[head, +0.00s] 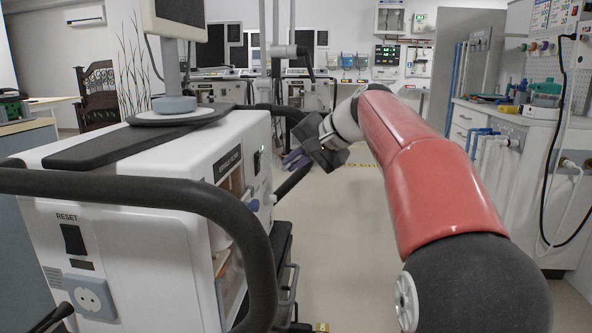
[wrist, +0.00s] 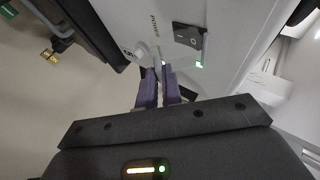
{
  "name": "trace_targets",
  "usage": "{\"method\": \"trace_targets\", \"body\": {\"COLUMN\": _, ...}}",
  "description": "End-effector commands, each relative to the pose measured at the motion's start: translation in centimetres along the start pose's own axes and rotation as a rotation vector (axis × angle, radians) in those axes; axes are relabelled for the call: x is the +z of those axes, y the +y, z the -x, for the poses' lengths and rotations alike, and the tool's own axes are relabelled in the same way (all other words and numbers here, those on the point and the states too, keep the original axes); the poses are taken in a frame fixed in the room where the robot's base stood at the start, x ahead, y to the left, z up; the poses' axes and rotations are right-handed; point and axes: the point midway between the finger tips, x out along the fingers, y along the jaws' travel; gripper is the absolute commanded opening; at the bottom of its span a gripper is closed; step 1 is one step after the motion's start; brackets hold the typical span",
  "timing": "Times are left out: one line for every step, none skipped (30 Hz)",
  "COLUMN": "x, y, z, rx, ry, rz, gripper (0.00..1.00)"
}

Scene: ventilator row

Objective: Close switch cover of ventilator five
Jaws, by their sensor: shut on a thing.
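The white ventilator (head: 150,180) stands at the left in the head view. Its side panel (wrist: 205,75) fills the upper middle of the wrist view, with a black rocker switch (wrist: 188,37) beside the word POWER and a small green light. A thin, pale switch cover (wrist: 157,56) stands out from the panel beside the switch, seen nearly edge-on; the switch is uncovered. My gripper (wrist: 160,76) has its purple fingers shut on the cover's edge. In the head view my gripper (head: 294,160) is at the panel's far end, and the cover is too small to make out.
A dark handle rail (head: 150,195) curves around the ventilator's near side. A RESET switch (head: 73,239) and a socket (head: 90,296) are on its near face. A white counter (head: 540,140) stands at the right. The floor between is clear.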

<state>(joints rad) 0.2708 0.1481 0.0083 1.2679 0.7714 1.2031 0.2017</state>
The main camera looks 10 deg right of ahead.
Motion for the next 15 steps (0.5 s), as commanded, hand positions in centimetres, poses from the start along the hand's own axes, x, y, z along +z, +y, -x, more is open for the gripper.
{"method": "trace_targets", "body": {"x": 0.3, "y": 1.1, "z": -0.8, "rx": -0.042, "ry": 0.003, "rz": -0.021, "gripper": 0.00}}
{"method": "trace_targets", "body": {"x": 0.3, "y": 1.2, "z": -0.9, "rx": -0.068, "ry": 0.003, "rz": -0.032, "gripper": 0.00}}
{"method": "trace_targets", "body": {"x": 0.4, "y": 1.3, "z": -1.1, "rx": -0.102, "ry": 0.003, "rz": -0.045, "gripper": 0.00}}
{"method": "trace_targets", "body": {"x": 0.5, "y": 1.4, "z": -1.3, "rx": -0.129, "ry": 0.003, "rz": -0.056, "gripper": 0.00}}
{"method": "trace_targets", "body": {"x": 0.6, "y": 1.5, "z": -1.5, "rx": -0.155, "ry": 0.003, "rz": -0.067, "gripper": 0.00}}
{"method": "trace_targets", "body": {"x": 0.7, "y": 1.6, "z": -1.7, "rx": -0.190, "ry": 0.002, "rz": -0.083, "gripper": 0.00}}
{"method": "trace_targets", "body": {"x": 0.8, "y": 1.6, "z": -1.9, "rx": -0.216, "ry": 0.002, "rz": -0.093, "gripper": 0.00}}
{"method": "trace_targets", "body": {"x": 0.8, "y": 1.7, "z": -2.1, "rx": -0.242, "ry": 0.001, "rz": -0.103, "gripper": 0.00}}
{"method": "trace_targets", "body": {"x": 0.9, "y": 1.7, "z": -2.3, "rx": -0.277, "ry": 0.001, "rz": -0.118, "gripper": 0.00}}
{"method": "trace_targets", "body": {"x": 1.0, "y": 1.7, "z": -2.4, "rx": -0.302, "ry": 0.000, "rz": -0.129, "gripper": 0.00}}
{"method": "trace_targets", "body": {"x": 1.1, "y": 1.7, "z": -2.6, "rx": -0.326, "ry": 0.000, "rz": -0.139, "gripper": 0.00}}
{"method": "trace_targets", "body": {"x": 1.1, "y": 1.7, "z": -2.8, "rx": -0.358, "ry": 0.000, "rz": -0.153, "gripper": 0.00}}
{"method": "trace_targets", "body": {"x": 1.2, "y": 1.7, "z": -2.9, "rx": -0.381, "ry": -0.001, "rz": -0.163, "gripper": 0.00}}
{"method": "trace_targets", "body": {"x": 1.2, "y": 1.7, "z": -3.0, "rx": -0.404, "ry": -0.001, "rz": -0.172, "gripper": 0.00}}
{"method": "trace_targets", "body": {"x": 1.3, "y": 1.7, "z": -3.2, "rx": -0.432, "ry": -0.001, "rz": -0.185, "gripper": 0.00}}
